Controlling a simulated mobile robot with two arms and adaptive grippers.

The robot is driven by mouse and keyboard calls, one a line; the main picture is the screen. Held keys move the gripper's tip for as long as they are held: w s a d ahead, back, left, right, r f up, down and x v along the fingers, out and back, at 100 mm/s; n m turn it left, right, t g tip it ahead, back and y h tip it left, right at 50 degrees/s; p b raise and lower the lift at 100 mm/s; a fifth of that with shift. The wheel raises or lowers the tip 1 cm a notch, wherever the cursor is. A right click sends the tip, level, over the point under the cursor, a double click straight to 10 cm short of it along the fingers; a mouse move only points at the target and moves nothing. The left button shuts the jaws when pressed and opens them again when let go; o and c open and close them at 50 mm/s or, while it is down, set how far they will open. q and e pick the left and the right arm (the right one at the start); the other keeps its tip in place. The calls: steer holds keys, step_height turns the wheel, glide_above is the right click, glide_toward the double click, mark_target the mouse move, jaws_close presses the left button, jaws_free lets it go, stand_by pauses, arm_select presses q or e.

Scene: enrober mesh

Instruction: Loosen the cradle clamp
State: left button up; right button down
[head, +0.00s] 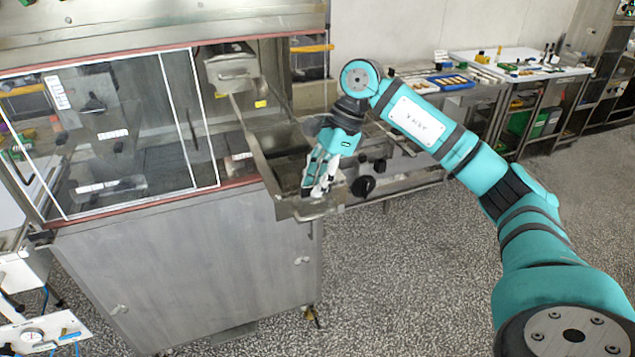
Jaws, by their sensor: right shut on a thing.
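My right gripper (320,183) reaches down over the open metal trough at the right end of the enrober. Its fingers are shut on a small part there, which looks to be the cradle clamp; the fingers hide most of it, so its exact shape and position cannot be told. The metal cradle end (300,210) shows just below the fingertips. A large black knob (363,186) is just right of the gripper, apart from it, with a smaller black knob (380,165) behind. My left gripper is not in view.
The enrober's steel cabinet (190,265) with clear guard panels (110,135) fills the left side. A bench (515,65) with trays and small items stands along the back wall. White equipment (40,330) is at lower left. The speckled floor (430,270) is clear.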

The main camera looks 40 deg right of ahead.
steer(key=shift+n, duration=0.4)
steer(key=c, duration=1.4)
jaws_free()
steer(key=shift+o, duration=0.2)
steer(key=v, duration=1.2)
steer(key=shift+w+a, duration=0.1)
steer(key=shift+w, duration=0.05)
